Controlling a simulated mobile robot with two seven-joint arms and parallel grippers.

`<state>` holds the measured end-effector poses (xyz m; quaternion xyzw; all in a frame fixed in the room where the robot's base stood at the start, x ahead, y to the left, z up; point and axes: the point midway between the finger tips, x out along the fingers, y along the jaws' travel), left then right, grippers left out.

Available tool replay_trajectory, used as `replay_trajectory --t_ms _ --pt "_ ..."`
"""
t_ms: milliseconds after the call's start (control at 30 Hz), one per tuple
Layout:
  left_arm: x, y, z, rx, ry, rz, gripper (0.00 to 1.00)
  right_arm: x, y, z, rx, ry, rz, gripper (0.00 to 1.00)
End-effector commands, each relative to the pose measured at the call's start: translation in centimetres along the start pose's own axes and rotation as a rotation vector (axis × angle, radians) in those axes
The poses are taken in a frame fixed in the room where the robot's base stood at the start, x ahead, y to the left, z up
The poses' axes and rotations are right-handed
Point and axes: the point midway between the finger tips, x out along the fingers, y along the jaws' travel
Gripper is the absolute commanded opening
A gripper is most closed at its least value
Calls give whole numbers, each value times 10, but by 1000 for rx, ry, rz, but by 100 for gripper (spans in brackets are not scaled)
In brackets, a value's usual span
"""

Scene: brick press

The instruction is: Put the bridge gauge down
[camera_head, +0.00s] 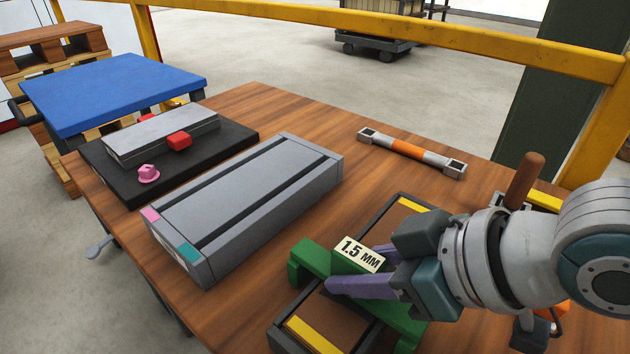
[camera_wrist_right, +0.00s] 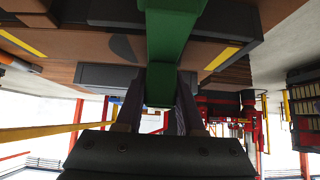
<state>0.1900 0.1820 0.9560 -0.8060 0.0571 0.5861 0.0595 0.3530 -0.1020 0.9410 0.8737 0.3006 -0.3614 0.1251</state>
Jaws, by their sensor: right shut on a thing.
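The bridge gauge (camera_head: 313,257) is a green block shape with a "1.5 MM" label on it. My right gripper (camera_head: 350,271), with purple fingers, is shut on the gauge. The gauge is over a dark-edged tray (camera_head: 280,335) with a brown floor and yellow strips. I cannot tell whether the gauge touches the tray. In the right wrist view the green gauge (camera_wrist_right: 172,35) runs between the fingers, and its lower contact is unclear. My left gripper is not in view.
A long grey block (camera_head: 245,195) with dark grooves lies left of the gauge. A grey and orange bar (camera_head: 410,150) lies behind. A black plate (camera_head: 225,150) with a grey block and red clamps is at the far left. A wooden handle (camera_head: 524,180) stands near my right arm. Bare wood (camera_head: 270,105) shows at the back.

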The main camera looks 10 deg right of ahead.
Motion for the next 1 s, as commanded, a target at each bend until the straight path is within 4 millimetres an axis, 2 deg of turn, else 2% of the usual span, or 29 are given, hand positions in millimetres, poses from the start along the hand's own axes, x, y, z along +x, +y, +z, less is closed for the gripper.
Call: replay_trajectory --t_ms 67,100,333,667,767,1000 --pt "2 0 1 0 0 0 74 2 0 1 0 2 0 0" --pt "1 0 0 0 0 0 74 2 0 2 0 0 0 42" --pt "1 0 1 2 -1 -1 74 2 0 1 0 0 0 67" --pt "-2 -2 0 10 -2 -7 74 -4 0 -2 0 -1 0 67" --pt "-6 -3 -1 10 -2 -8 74 -19 1 -2 -1 -1 1 67" --pt "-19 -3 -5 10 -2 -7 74 -74 0 -1 -4 -5 1 67"
